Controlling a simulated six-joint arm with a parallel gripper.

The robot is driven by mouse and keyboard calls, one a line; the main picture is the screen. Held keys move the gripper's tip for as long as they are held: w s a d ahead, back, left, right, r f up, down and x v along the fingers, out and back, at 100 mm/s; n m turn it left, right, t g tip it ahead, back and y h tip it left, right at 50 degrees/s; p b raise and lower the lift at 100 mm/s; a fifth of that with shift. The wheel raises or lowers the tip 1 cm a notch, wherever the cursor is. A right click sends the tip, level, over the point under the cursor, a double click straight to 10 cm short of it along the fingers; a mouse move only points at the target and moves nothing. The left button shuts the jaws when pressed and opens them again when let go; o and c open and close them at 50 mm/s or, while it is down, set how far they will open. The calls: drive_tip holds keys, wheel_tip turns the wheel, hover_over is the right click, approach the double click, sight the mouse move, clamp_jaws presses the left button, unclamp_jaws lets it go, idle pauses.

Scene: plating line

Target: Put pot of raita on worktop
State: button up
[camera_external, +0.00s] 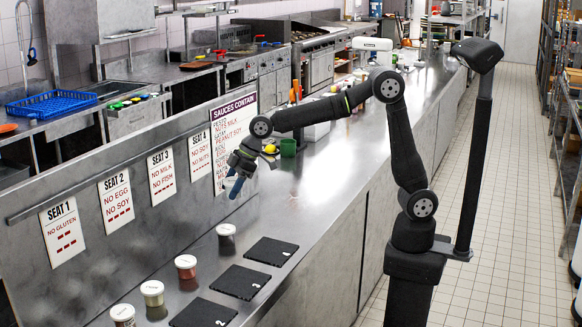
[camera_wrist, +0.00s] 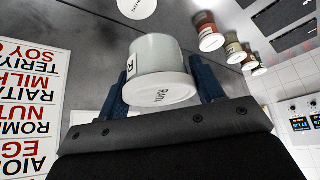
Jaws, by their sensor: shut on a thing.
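The pot of raita (camera_wrist: 160,55) is a pale white pot with a white lid lettered "Raita", seen close up in the wrist view. My gripper (camera_wrist: 162,75) is shut on it, with a blue finger on each side of the pot. In the external view my gripper (camera_external: 236,186) hangs above the steel worktop (camera_external: 300,205), near the sauce sign; the pot is too small or hidden to make out clearly there. Any gap between the pot's base and the worktop cannot be judged exactly.
Several lidded pots stand in a row on the worktop, including a dark one (camera_external: 227,234) and a red one (camera_external: 186,268). Black numbered mats (camera_external: 272,251) lie beside them. Seat signs (camera_external: 116,200) and a sauce sign (camera_external: 235,140) line the back panel. A green cup (camera_external: 288,147) stands behind.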

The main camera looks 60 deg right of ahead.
drive_tip(key=shift+m, duration=0.4)
drive_tip(key=w+f, duration=0.1)
drive_tip(key=f, duration=0.1)
drive_tip(key=w+a+f, duration=0.1)
drive_tip(key=w+f, duration=0.3)
drive_tip(key=shift+w+a, duration=0.1)
drive_tip(key=shift+a, duration=0.2)
drive_tip(key=shift+w+a+f, duration=0.1)
drive_tip(key=shift+a+f, duration=0.1)
drive_tip(key=shift+f, duration=0.05)
hover_over(203, 261)
wheel_tip(203, 261, down, 7)
drive_tip(key=shift+w+d+r, duration=0.1)
drive_tip(key=shift+w+d, duration=0.05)
drive_tip(key=shift+f, duration=2)
drive_tip(key=shift+f, duration=0.1)
drive_tip(key=shift+f, duration=0.1)
drive_tip(key=o, duration=1)
